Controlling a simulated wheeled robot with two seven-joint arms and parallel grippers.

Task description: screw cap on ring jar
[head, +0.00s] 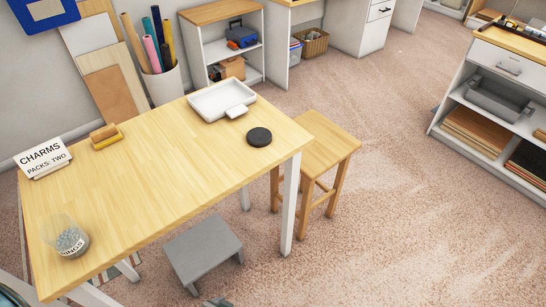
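A clear jar (66,238) stands near the table's front left corner. It has a label that reads as "RINGS", holds grey rings in its lower part, and shows no cap on its top. A round black cap (259,137) lies flat on the table near its right end, well apart from the jar. I cannot make out either gripper in the head view. A dark curved piece at the bottom left corner and a small grey piece at the bottom edge are too cut off to identify.
The wooden table (165,170) is clear between jar and cap. A white tray (208,105) with a small white block (237,111) lies behind the cap. A sign (43,159) and a wooden block (105,136) sit at the back left. Stools (318,150) and (203,250) stand nearby.

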